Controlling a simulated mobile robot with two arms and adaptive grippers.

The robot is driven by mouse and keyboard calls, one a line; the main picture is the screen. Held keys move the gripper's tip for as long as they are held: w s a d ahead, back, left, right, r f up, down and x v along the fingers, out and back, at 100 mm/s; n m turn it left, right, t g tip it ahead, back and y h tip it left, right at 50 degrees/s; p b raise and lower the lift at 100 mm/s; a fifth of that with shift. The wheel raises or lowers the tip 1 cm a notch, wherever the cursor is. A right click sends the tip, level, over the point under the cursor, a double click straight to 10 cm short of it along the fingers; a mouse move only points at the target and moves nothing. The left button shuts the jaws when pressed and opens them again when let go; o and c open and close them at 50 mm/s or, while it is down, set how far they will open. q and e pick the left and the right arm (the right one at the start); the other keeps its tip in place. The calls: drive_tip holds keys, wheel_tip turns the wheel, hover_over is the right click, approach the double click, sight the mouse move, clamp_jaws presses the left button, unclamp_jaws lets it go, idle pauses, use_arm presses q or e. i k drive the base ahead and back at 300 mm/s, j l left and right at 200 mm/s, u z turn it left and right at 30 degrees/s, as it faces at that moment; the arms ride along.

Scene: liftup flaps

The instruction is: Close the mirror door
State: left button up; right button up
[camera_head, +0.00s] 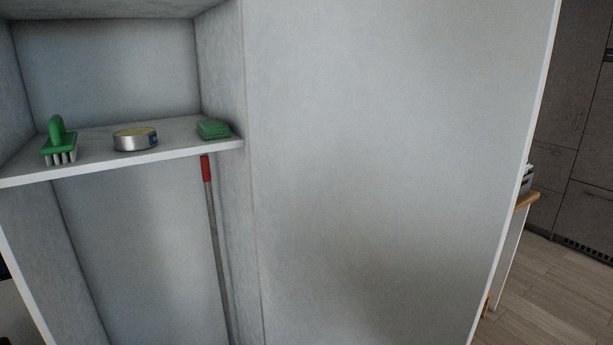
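The door (385,170) stands open on the right of the white cabinet (108,72), and its plain pale inner face fills the middle of the head view. Its free edge (527,150) runs down the right side of the view, leaning slightly. No mirror surface is visible from this side. Neither of my grippers shows in the head view.
The cabinet shelf (95,168) holds a green brush (60,145), a round tin (135,139) and a green sponge (213,129). A red-topped pole (214,235) stands below. Right of the door are a wood-topped counter (524,200), dark cabinets (572,120) and open floor (550,290).

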sight(391, 140)
drive_tip(key=l+u, duration=0.15)
drive_tip(key=u, duration=0.5)
drive_tip(key=k+l+u, duration=0.2)
drive_tip(key=l, duration=0.2)
drive_tip(key=l+u, duration=0.15)
drive_tip(key=l, duration=0.3)
drive_tip(key=k+l+u, duration=0.2)
drive_tip(key=l, duration=0.2)
drive_tip(key=k+l+u, duration=0.15)
drive_tip(key=l, duration=0.2)
drive_tip(key=k+l+u, duration=0.2)
drive_tip(key=l, duration=0.2)
drive_tip(key=k+l, duration=0.3)
drive_tip(key=k, duration=0.15)
drive_tip(key=k+l, duration=0.3)
drive_tip(key=k, duration=0.15)
drive_tip(key=l+u, duration=0.1)
drive_tip(key=i+l, duration=0.05)
